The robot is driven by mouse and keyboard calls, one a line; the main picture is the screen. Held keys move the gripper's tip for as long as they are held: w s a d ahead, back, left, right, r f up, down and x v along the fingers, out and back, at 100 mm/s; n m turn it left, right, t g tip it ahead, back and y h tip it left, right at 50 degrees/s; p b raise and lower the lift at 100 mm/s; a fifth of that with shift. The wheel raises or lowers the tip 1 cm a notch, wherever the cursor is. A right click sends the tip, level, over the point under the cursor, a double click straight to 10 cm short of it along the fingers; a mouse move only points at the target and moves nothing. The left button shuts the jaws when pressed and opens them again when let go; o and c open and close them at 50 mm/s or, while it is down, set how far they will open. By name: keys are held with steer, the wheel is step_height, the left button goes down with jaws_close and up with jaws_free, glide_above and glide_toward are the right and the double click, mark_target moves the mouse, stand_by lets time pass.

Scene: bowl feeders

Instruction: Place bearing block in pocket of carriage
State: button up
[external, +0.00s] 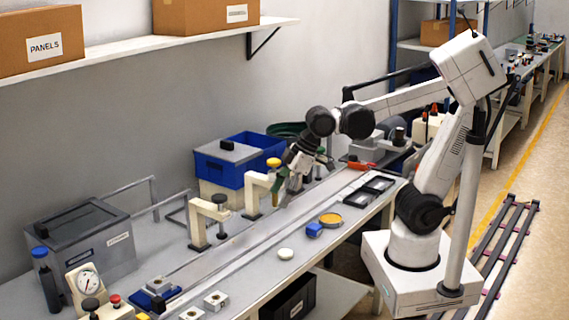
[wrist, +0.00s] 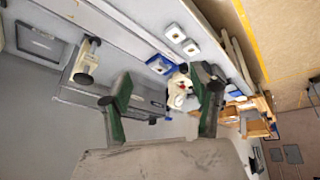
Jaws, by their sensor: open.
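Two pale square bearing blocks, one nearer the bench edge (external: 192,314) and one beside it (external: 215,300), lie at the near end of the bench. They also show in the wrist view, as one block (wrist: 173,32) and another (wrist: 190,47). The blue carriage (external: 146,299) sits at the near end of the long rail, with a pale block-like piece on it. The carriage shows in the wrist view (wrist: 159,65) too; its pocket is too small to make out.
Clamps, one near (external: 198,222) and one farther (external: 256,190), stand along the rail. A dial gauge (external: 88,282) stands by the carriage. A grey bin (external: 80,245) stands behind.

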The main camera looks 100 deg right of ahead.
steer(key=s+f+m+t, duration=0.1)
steer(key=s+f+m, duration=0.1)
steer(key=s+f, duration=0.3)
steer(key=s, duration=0.4)
steer(key=shift+s+f+t, duration=0.3)
steer(key=shift+s+f, duration=0.05)
steer(key=shift+s, duration=0.05)
